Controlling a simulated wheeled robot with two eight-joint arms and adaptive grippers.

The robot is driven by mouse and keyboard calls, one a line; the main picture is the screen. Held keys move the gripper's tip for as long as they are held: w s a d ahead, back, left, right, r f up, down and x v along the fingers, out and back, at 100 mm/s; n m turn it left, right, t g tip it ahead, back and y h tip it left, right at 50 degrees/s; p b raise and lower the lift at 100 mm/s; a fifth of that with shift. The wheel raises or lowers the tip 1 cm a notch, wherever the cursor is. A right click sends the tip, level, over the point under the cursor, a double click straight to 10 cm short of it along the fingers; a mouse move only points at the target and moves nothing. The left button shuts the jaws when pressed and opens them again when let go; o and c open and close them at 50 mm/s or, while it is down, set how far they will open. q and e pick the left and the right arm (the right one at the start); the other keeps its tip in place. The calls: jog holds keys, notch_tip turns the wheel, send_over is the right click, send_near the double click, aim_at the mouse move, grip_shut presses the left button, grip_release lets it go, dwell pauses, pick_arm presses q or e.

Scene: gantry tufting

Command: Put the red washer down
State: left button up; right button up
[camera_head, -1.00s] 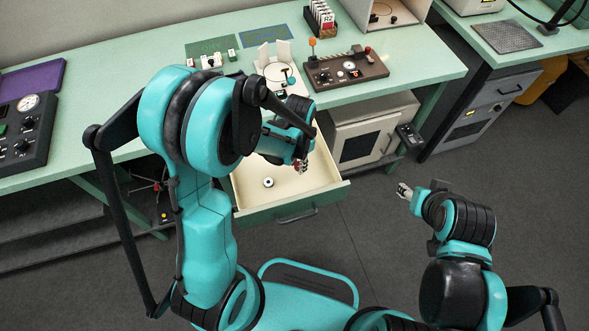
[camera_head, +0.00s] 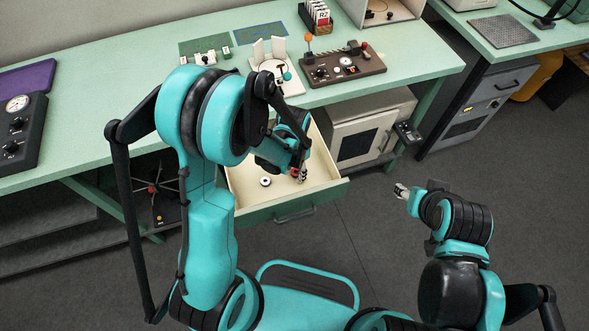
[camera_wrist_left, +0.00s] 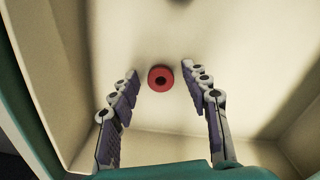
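The red washer (camera_wrist_left: 160,77) lies flat on the pale floor of the open drawer (camera_head: 318,194) in the left wrist view. My left gripper (camera_head: 299,176) is low inside the drawer. Its two fingers are spread wide on either side of the washer, with a visible gap on both sides. In the head view, a small red patch shows beside the fingers, too small to make out. My right gripper (camera_head: 401,191) is out over the floor, away from the drawer; its finger opening is too small to tell.
The drawer walls stand close around the gripper. The green bench (camera_head: 395,85) above holds a brown control box (camera_head: 343,65). A white cabinet (camera_head: 362,137) stands right of the drawer.

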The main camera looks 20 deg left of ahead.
pick_arm(q)
jog(key=shift+r, duration=0.15)
jog(key=shift+r+p, duration=0.35)
jog(key=shift+p, duration=0.05)
notch_tip(320, 180, up, 12)
jog(key=f+p, duration=0.1)
jog(key=p, duration=0.3)
jog(key=s+a+r+n+t, duration=0.2)
jog(key=s+r+n+t, duration=0.1)
jog(key=s+r, duration=0.2)
jog(key=s+a+r+n+t, duration=0.2)
jog(key=s+r+n+t, duration=0.1)
jog(key=r, duration=0.6)
jog(key=shift+s+a+n+t, duration=0.35)
jog(key=shift+s+t, duration=0.25)
jog(key=shift+s, duration=0.4)
